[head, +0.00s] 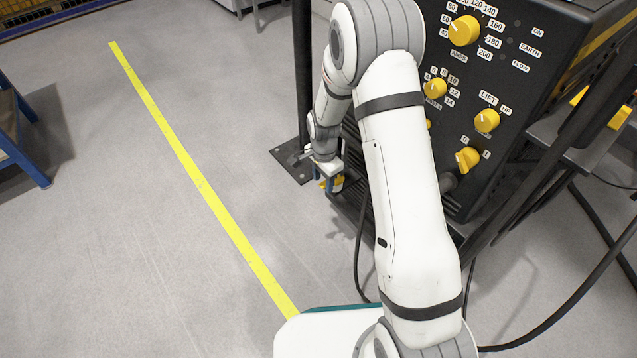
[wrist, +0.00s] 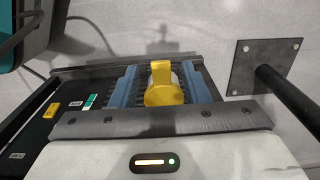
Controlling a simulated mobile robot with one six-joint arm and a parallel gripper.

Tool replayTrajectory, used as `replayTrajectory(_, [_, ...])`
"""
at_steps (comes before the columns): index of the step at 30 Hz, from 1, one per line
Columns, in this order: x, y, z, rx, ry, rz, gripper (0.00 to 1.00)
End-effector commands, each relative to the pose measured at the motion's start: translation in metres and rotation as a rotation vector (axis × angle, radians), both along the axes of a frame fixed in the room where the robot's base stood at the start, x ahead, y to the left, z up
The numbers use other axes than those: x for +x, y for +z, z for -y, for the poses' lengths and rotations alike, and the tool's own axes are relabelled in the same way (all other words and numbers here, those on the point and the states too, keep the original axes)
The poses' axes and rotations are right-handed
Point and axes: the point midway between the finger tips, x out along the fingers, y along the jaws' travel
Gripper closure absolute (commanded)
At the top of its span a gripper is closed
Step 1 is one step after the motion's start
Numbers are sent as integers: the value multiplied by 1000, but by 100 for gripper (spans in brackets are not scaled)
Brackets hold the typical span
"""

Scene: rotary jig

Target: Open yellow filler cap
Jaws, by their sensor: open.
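The yellow filler cap (wrist: 163,85) shows in the wrist view, with a round body and a tab pointing up in the picture. It lies between the two blue fingers of my gripper (wrist: 161,86). There is a gap on each side of it, so my gripper is open and not holding it. In the head view my gripper (head: 328,172) is low beside the left side of the dark machine, and a bit of yellow (head: 337,182) shows at its fingers. Most of the cap is hidden there by the gripper and arm.
The dark machine (head: 512,100) carries several yellow knobs on its panel. A black post (head: 302,70) on a square base plate (head: 290,165) stands close to the gripper; the plate also shows in the wrist view (wrist: 265,65). Black cables run along the floor.

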Motion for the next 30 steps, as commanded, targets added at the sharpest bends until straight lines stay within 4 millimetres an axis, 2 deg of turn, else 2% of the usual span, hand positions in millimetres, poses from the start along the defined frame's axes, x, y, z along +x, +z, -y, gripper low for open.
replayTrajectory(8, [0,-3,0,0,0,0,58])
replayTrajectory(23, [0,-3,1,-1,-1,-1,99])
replayTrajectory(30, [-1,-3,2,-1,-1,-3,100])
